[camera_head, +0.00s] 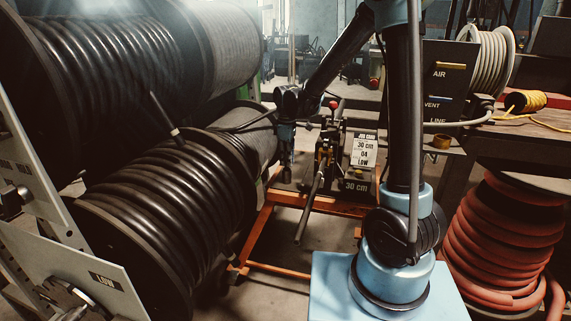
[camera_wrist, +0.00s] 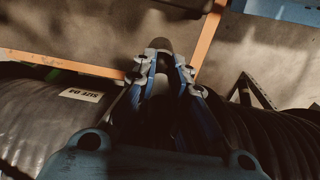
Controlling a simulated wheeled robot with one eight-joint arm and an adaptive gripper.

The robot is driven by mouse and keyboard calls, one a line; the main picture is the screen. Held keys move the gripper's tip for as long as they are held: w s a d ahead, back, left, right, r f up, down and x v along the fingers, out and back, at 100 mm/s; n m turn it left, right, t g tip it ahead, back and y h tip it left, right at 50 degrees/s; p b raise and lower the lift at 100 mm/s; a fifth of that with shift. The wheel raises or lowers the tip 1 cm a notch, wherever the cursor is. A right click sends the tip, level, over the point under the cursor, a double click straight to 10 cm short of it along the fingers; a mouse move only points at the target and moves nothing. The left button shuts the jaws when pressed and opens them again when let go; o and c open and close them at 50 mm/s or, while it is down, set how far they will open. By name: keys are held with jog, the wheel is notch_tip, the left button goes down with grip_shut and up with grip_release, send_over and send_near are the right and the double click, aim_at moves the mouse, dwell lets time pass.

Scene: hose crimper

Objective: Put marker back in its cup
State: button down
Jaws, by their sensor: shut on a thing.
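My gripper (camera_wrist: 165,58) points down in the wrist view, its blue fingers close together. A dark, rounded end, which I take to be the marker (camera_wrist: 160,44), shows between the fingertips; most of it is hidden. In the head view my gripper (camera_head: 286,145) is small and dark, just right of the lower hose reel and left of the crimper; the marker cannot be made out there. A small brass-coloured cup-like thing (camera_head: 441,141) sits on a ledge below the AIR and VENT panel, right of my arm. I cannot tell for sure whether it is the marker's cup.
Large black hose reels (camera_head: 165,215) fill the left. The crimper (camera_head: 328,150) with its lever and a job card (camera_head: 364,149) stands on an orange frame (camera_head: 262,225) in the middle. Red hose (camera_head: 505,240) is coiled at the right, beside a workbench (camera_head: 545,122).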

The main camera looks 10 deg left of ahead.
jog(key=shift+f, duration=0.8)
jog(key=c, duration=1.6)
grip_release()
notch_tip(320, 180, up, 12)
jog(key=shift+r, duration=0.1)
